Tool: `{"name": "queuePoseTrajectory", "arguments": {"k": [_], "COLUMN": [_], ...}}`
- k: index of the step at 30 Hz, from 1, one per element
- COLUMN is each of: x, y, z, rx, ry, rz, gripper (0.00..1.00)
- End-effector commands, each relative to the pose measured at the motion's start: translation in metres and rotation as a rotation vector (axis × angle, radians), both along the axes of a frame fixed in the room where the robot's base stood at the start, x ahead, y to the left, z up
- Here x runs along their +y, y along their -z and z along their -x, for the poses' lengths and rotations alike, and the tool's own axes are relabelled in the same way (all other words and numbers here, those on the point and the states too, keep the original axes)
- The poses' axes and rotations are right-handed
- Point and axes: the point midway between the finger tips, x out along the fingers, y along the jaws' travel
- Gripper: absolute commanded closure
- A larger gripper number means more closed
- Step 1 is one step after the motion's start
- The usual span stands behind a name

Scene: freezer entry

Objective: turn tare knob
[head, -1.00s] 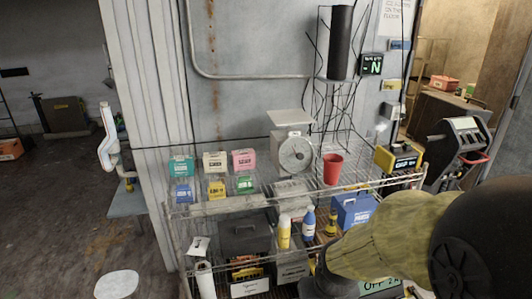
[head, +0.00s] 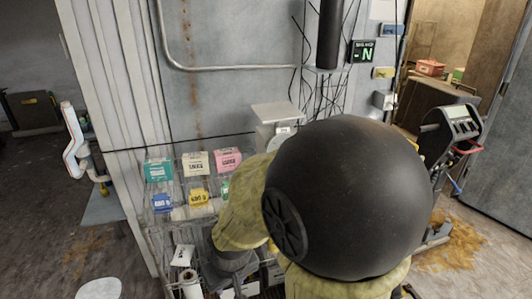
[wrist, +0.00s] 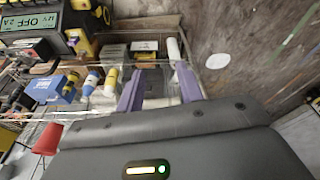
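The weighing scale (head: 277,116) stands on the wire shelf in the head view. I cannot make out the tare knob in either view. In the wrist view my gripper (wrist: 159,90) has its two purple fingers apart, with nothing visibly held between them. It points toward shelf items, and the scale does not show there. In the head view the fingers cannot be made out behind my arm.
Several small boxes, including a pink one (head: 228,159) and a teal one (head: 158,170), stand left of the scale. In the wrist view a blue box (wrist: 48,89), bottles (wrist: 110,80) and a red cup (wrist: 46,138) crowd the shelf. A conduit (head: 230,67) runs along the wall.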

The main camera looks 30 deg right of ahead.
Motion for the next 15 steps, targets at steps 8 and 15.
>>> {"name": "queuePoseTrajectory", "arguments": {"k": [8,15], "x": [-0.0001,-0.003], "y": [-0.0001,0.0012], "z": [0.0001,-0.0062], "rx": [0.0,-0.016], "ry": [0.0,-0.016], "rz": [0.0,0.007], "gripper": [0.64,0.48]}}
